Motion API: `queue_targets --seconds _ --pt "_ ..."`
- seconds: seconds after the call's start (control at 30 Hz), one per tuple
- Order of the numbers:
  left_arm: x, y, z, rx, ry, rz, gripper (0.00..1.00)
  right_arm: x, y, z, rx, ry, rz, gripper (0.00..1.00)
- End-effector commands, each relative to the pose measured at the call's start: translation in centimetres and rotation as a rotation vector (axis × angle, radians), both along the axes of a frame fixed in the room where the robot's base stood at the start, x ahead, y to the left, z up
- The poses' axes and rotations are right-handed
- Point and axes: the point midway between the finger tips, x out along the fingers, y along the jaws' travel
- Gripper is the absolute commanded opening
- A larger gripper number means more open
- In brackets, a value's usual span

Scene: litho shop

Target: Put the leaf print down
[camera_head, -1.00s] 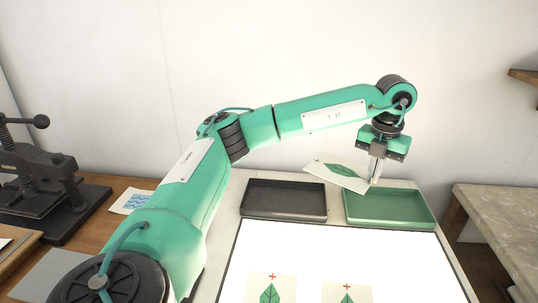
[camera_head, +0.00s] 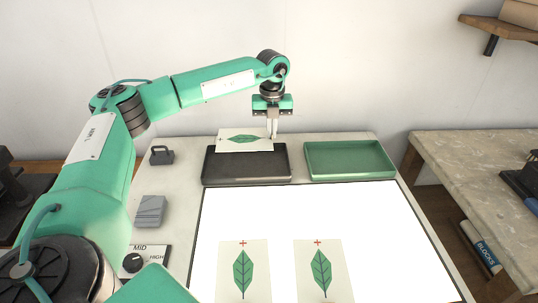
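My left gripper (camera_head: 272,136) points down above the right part of the black tray (camera_head: 247,179). It is shut on the right edge of a leaf print (camera_head: 228,142), a cream card with a green leaf lying sideways. The print is over the back of the black tray; I cannot tell whether it touches the tray. The green tray (camera_head: 350,174) to the right looks empty. Two more leaf prints, the left one (camera_head: 243,285) and the right one (camera_head: 318,285), lie on the lit white panel (camera_head: 281,211), each with a red cross at its top. My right gripper is not in view.
A dark handled block (camera_head: 161,156), a grey block (camera_head: 150,210) and a dial (camera_head: 133,263) sit on the table left of the panel. A stone-topped bench (camera_head: 470,160) stands at the right, and a wooden shelf (camera_head: 490,27) is above. The panel's far half is clear.

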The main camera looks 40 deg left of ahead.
Motion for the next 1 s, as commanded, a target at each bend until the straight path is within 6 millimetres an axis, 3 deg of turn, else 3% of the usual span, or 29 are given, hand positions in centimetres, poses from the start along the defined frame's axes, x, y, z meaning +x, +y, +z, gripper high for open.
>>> queue_targets --seconds 0.1,0.2,0.47,0.67,1.0 --pt "-0.1 0.0 -2.9 0.002 0.003 0.000 0.00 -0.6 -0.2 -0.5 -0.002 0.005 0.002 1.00" --pt "-0.1 0.0 -4.6 0.001 0.002 0.000 0.00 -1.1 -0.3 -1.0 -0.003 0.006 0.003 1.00" --pt "0.0 0.0 -6.6 0.001 0.001 0.000 0.00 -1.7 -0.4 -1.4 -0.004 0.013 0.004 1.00" --pt "0.0 0.0 -9.5 0.000 0.001 0.000 0.00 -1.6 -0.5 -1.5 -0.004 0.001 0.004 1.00" --pt "0.0 0.0 -10.1 0.000 0.000 0.000 0.00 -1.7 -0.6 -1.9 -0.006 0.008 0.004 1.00"
